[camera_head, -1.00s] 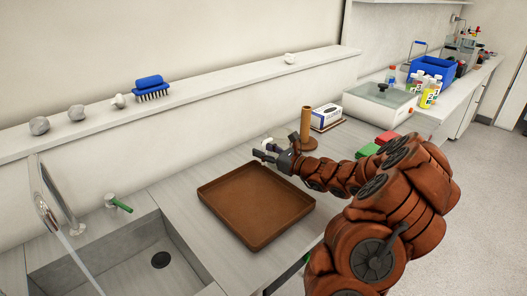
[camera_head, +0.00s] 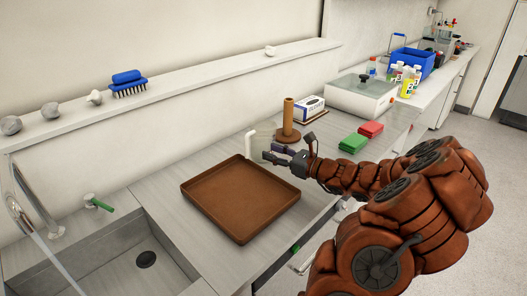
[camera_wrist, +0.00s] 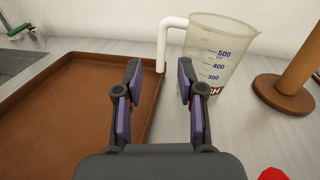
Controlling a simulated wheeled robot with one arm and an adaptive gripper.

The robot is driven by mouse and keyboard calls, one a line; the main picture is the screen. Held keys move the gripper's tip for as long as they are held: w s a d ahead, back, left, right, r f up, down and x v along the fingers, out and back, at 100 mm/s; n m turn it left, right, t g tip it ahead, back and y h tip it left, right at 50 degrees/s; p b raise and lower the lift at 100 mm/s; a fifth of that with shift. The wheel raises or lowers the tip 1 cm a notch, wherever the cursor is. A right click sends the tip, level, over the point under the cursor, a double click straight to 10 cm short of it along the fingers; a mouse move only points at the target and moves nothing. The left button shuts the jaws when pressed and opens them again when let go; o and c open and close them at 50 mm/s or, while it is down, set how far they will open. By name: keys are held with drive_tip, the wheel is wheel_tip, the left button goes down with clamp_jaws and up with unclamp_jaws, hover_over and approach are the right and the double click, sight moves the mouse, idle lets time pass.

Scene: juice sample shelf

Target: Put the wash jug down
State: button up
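The wash jug (camera_wrist: 222,65) is a clear measuring jug with a white handle and volume marks. It stands upright on the counter, between the brown tray and the brown roll holder. In the head view its white handle (camera_head: 250,146) shows, but the clear body is faint. My gripper (camera_wrist: 160,75) is open and empty, with its fingers apart and the handle (camera_wrist: 168,42) ahead of the gap, not gripped. In the head view my gripper (camera_head: 272,154) is just right of the handle. The right finger hides part of the jug's base.
The brown tray (camera_head: 194,187) lies left of the jug, beside the sink (camera_head: 95,262). The roll holder (camera_head: 288,117) stands close behind.

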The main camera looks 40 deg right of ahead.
drive_tip(key=shift+v, duration=0.9)
drive_tip(key=s+a+r+n+g+y, duration=0.1)
drive_tip(key=a+n+g+y, duration=0.35)
drive_tip(key=a, duration=0.85)
drive_tip(key=s+a+r+n+g+y, duration=0.15)
drive_tip(key=a+n+g, duration=0.35)
drive_tip(key=a+n, duration=0.6)
drive_tip(key=s+a+f+n+g+h, duration=0.1)
drive_tip(key=s+a+n+g, duration=0.2)
drive_tip(key=s, duration=0.3)
drive_tip(key=s+a+f+n+g+h, duration=0.2)
drive_tip(key=s+a+n, duration=0.1)
drive_tip(key=s+a, duration=0.2)
drive_tip(key=s+a+f+n+g+h, duration=0.1)
drive_tip(key=s+a+n+g, duration=0.2)
drive_tip(key=s+a, duration=0.2)
drive_tip(key=shift+s+a+f+g, duration=0.15)
drive_tip(key=shift+s+g, duration=0.05)
drive_tip(key=shift+s, duration=0.2)
drive_tip(key=shift+s+a+f+g, duration=0.15)
drive_tip(key=shift+s+a, duration=0.05)
drive_tip(key=shift+s, duration=0.2)
drive_tip(key=s+d+n+h, duration=0.7)
drive_tip(key=s, duration=0.3)
drive_tip(key=shift+d+f+g+h, duration=0.3)
drive_tip(key=shift+d+f+h, duration=0.05)
drive_tip(key=shift+f+h, duration=0.05)
